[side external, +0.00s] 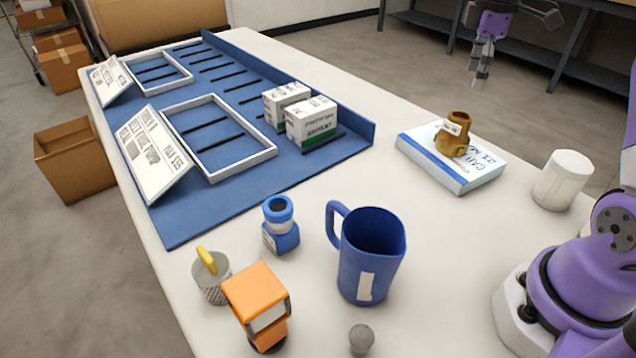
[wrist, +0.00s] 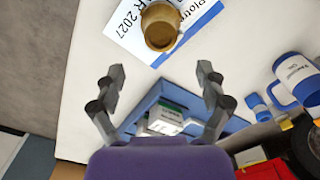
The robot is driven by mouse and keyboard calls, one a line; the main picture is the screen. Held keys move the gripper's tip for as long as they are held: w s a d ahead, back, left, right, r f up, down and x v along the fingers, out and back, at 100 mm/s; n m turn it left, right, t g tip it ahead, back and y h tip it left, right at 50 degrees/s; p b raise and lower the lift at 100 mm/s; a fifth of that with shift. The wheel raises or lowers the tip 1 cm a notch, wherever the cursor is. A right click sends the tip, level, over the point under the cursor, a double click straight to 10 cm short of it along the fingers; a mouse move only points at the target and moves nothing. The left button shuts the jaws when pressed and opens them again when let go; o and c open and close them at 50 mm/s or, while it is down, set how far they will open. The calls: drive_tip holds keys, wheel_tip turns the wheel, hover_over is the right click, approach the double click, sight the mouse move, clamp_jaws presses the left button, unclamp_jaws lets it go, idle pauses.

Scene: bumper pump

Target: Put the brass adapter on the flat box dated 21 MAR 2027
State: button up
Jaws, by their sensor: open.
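The brass adapter (side external: 453,135) stands on the flat white and blue box (side external: 467,177) on the right part of the table. It carries a small white label. The adapter also shows in the wrist view (wrist: 160,27), on the box (wrist: 125,35). The box's print is partly covered; "2027" shows in the wrist view and part of "21 M" in the side view. My gripper (side external: 483,72) is raised, apart from the adapter. In the wrist view its two fingers (wrist: 159,82) are spread, with nothing between them.
A white cylinder (side external: 563,180) stands right of the flat box. A blue board (side external: 210,215) holds frames and white-green cartons (side external: 311,122).

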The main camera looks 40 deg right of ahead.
drive_tip(key=s+a+r+m+t, duration=0.2)
drive_tip(key=a+r+m, duration=0.15)
drive_tip(key=a, duration=0.75)
drive_tip(key=s+a+f+m+t, duration=0.3)
drive_tip(key=s+a+f, duration=0.1)
drive_tip(key=s+a, duration=0.4)
drive_tip(key=shift+a+m+t, duration=0.3)
drive_tip(key=shift+a+m, duration=0.05)
drive_tip(key=shift+a, duration=0.25)
